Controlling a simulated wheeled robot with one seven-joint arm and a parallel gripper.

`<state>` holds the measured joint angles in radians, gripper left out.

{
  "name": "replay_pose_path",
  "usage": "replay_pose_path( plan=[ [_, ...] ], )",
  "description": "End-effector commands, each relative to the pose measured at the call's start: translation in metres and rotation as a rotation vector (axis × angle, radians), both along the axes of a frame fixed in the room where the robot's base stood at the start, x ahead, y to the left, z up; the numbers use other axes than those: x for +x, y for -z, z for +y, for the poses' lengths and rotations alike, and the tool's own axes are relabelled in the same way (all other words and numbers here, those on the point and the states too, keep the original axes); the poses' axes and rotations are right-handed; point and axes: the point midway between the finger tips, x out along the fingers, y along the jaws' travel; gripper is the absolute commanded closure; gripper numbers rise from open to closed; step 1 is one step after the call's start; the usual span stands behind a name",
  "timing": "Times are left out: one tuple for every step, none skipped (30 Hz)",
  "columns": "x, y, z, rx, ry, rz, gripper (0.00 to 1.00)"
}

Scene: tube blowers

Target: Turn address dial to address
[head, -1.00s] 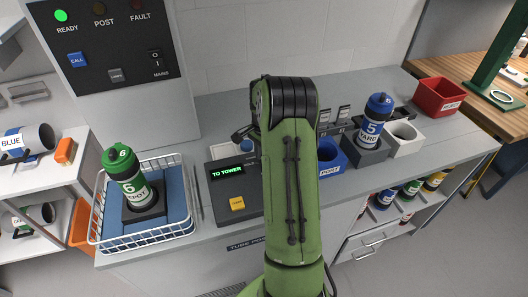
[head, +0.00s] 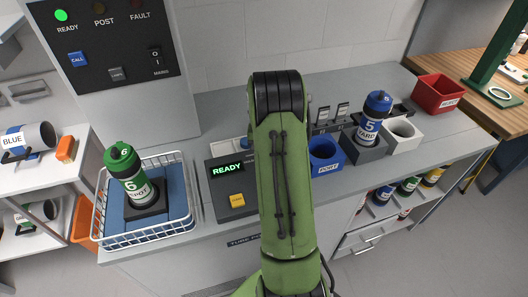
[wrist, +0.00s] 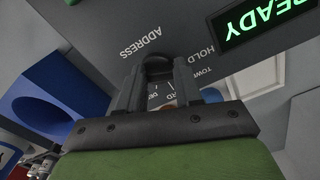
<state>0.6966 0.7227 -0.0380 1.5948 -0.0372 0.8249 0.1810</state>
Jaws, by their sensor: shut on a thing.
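The address dial (wrist: 158,67) is a dark knob on the grey control panel (wrist: 95,25), under the printed word ADDRESS in the wrist view. My gripper (wrist: 158,80) is shut on the dial, with one finger on each side of it. Printed words HOLD and TOWER show to the dial's right; other labels below it are partly covered by my fingers. The panel's display (wrist: 262,22) reads READY in green, and it also shows in the head view (head: 228,169). In the head view my arm hides the dial and gripper.
A yellow button (head: 237,199) is on the panel. A white wire basket (head: 148,235) with a green DEPOT canister (head: 128,170) stands left. Right of my arm are a blue PORT holder (head: 325,160), a blue YARD canister (head: 371,118) and a red bin (head: 439,94).

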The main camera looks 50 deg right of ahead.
Motion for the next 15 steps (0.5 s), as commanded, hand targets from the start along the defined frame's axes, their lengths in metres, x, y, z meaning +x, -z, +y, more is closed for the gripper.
replay_pose_path(
  plan=[
    [0.0007, -0.0010, -0.0003, -0.002, -0.013, -0.003, 0.96],
    [0.0006, -0.0010, -0.0004, -0.002, -0.018, -0.002, 0.96],
    [0.0005, -0.0009, -0.0005, -0.002, -0.025, -0.002, 0.96],
    [0.0004, -0.0009, -0.0005, -0.002, -0.030, -0.002, 0.96],
    [0.0004, -0.0009, -0.0005, -0.003, -0.034, -0.003, 0.96],
    [0.0004, -0.0009, -0.0005, -0.003, -0.038, -0.003, 0.96],
    [0.0004, -0.0009, -0.0006, -0.003, -0.040, -0.003, 0.96],
    [0.0004, -0.0009, -0.0006, -0.003, -0.042, -0.003, 0.96],
    [0.0004, -0.0009, -0.0006, -0.003, -0.043, -0.003, 0.96],
    [0.0004, -0.0009, -0.0005, -0.003, -0.044, -0.003, 0.96],
    [0.0004, -0.0009, -0.0005, -0.003, -0.044, -0.003, 0.96],
    [0.0005, -0.0009, -0.0006, -0.003, -0.044, -0.003, 0.96],
    [0.0005, -0.0009, -0.0006, -0.003, -0.044, -0.003, 0.96],
    [0.0005, -0.0009, -0.0006, -0.002, -0.044, -0.003, 0.96],
    [0.0006, -0.0009, -0.0006, -0.002, -0.044, -0.003, 0.96]
  ],
)
